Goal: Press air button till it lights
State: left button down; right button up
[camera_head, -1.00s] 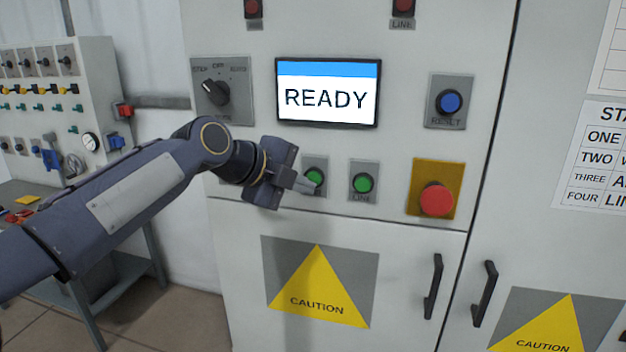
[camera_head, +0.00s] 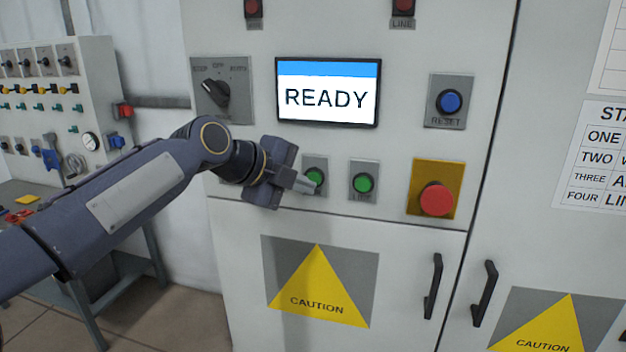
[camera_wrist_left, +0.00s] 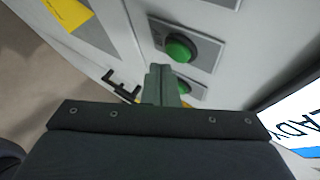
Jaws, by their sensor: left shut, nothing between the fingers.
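The grey cabinet carries a green button (camera_head: 315,176) on a small plate below the screen; its label is hidden behind my fingers. A second green button (camera_head: 363,183) to its right is labelled LINE. My left gripper (camera_head: 308,187) is shut and empty, its fingertips just below and left of the first button's face. In the left wrist view the shut fingers (camera_wrist_left: 162,75) point toward that first button (camera_wrist_left: 180,47), and the LINE button (camera_wrist_left: 186,89) is partly hidden. I cannot tell whether the fingertips touch the button. It shows no clear glow. My right gripper is not in view.
The screen (camera_head: 328,92) reads READY. A selector knob (camera_head: 216,91) is above my wrist. A blue RESET button (camera_head: 449,102) and a red mushroom button (camera_head: 437,199) are to the right. Door handles (camera_head: 434,286) stick out below.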

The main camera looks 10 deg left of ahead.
pick_arm(q)
jog(key=shift+w, duration=0.1)
dwell(0.5)
jog(key=shift+w, duration=0.3)
jog(key=shift+w, duration=0.45)
dwell(0.6)
jog(key=shift+s+b, duration=0.55)
jog(key=shift+s, duration=0.3)
